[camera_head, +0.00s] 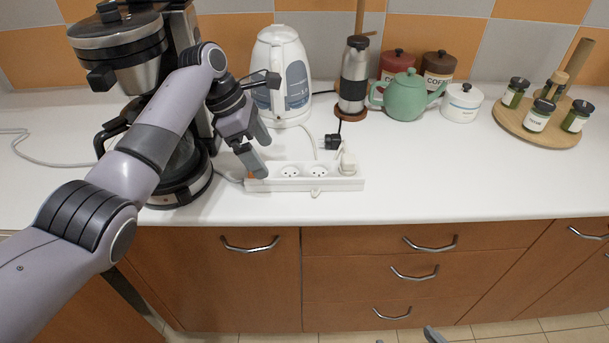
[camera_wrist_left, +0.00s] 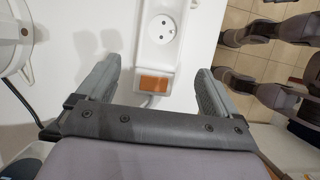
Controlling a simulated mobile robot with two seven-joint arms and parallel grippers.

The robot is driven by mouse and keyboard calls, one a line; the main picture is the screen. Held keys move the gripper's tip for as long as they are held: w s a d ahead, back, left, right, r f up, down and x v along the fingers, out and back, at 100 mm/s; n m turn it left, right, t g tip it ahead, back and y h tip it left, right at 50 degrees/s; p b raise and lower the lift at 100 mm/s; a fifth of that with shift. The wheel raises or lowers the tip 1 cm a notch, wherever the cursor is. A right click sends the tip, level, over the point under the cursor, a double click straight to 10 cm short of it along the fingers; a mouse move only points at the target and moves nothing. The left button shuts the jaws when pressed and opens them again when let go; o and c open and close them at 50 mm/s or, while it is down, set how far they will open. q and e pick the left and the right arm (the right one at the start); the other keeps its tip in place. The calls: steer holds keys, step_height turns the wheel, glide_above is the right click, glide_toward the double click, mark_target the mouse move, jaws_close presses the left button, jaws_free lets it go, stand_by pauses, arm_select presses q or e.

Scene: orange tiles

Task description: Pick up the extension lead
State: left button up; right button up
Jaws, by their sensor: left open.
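The extension lead (camera_head: 304,173) is a white power strip lying flat on the white counter near its front edge. It has round sockets, a white plug (camera_head: 347,165) at its right end and an orange switch at its left end. My left gripper (camera_head: 261,156) is open above the strip's left end. In the left wrist view, the strip (camera_wrist_left: 153,58) and its orange switch (camera_wrist_left: 155,85) show between the two spread fingers, with nothing gripped. A grey piece at the head view's bottom edge may be my right gripper (camera_head: 433,335); its jaws cannot be made out.
A coffee machine (camera_head: 180,160) stands left of the strip and a white kettle (camera_head: 282,75) behind it. A grinder (camera_head: 354,75), a green teapot (camera_head: 405,96) and canisters stand further back. The front right counter is clear.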

mark_target(274, 170)
arm_select(q)
steer(key=x, duration=0.5)
steer(key=shift+d+f, duration=0.15)
steer(key=shift+c, duration=0.3)
steer(key=c, duration=1.3)
